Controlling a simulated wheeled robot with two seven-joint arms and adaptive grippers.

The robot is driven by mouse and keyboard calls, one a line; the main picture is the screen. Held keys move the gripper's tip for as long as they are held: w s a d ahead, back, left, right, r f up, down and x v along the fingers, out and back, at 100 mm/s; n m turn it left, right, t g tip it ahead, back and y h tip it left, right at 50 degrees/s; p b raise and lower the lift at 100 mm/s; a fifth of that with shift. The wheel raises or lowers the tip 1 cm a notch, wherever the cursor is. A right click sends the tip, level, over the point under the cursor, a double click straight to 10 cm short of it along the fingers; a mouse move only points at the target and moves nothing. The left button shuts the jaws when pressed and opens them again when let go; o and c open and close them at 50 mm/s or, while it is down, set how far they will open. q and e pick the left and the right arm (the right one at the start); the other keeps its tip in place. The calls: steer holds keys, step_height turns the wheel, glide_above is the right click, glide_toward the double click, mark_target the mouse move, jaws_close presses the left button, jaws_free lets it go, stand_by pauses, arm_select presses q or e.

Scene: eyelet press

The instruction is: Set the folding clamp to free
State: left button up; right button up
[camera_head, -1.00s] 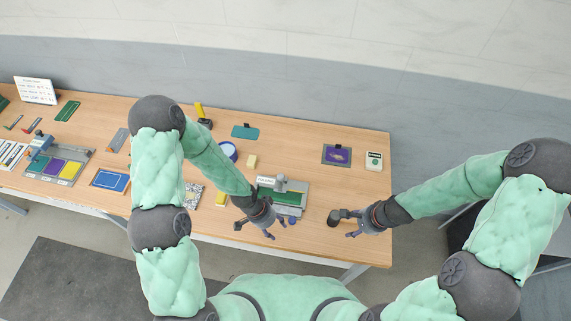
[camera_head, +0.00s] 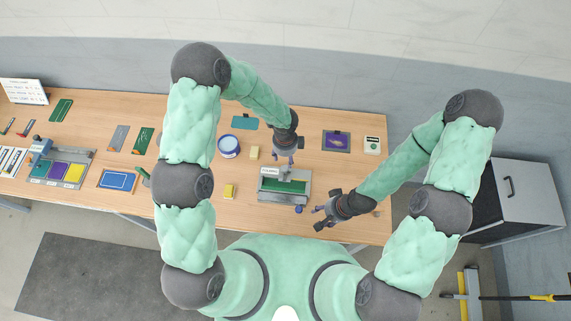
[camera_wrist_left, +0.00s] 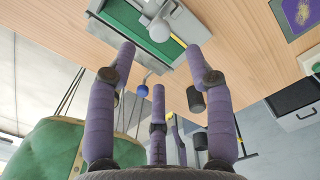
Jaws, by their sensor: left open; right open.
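The press fixture (camera_head: 263,196), grey with a green bed, sits near the front edge of the table in the head view. In the left wrist view its green bed (camera_wrist_left: 127,17) and a grey block (camera_wrist_left: 178,20) show at the top. A blue knob (camera_head: 299,209) is at its front right corner. I cannot tell which part is the folding clamp or how it is set. My left gripper (camera_head: 284,160) is open and empty, over the far side of the fixture. My right gripper (camera_head: 319,218) is open, to the right of the blue knob, apart from the fixture.
A purple-marked pad (camera_head: 336,141) and a white device (camera_head: 372,145) stand at the back right. The table right of the fixture is mostly clear.

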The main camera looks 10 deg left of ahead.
mark_target(285, 167)
arm_select(q)
step_height(285, 167, down, 9)
steer(key=shift+r, duration=0.2)
stand_by(0.3)
jaws_close()
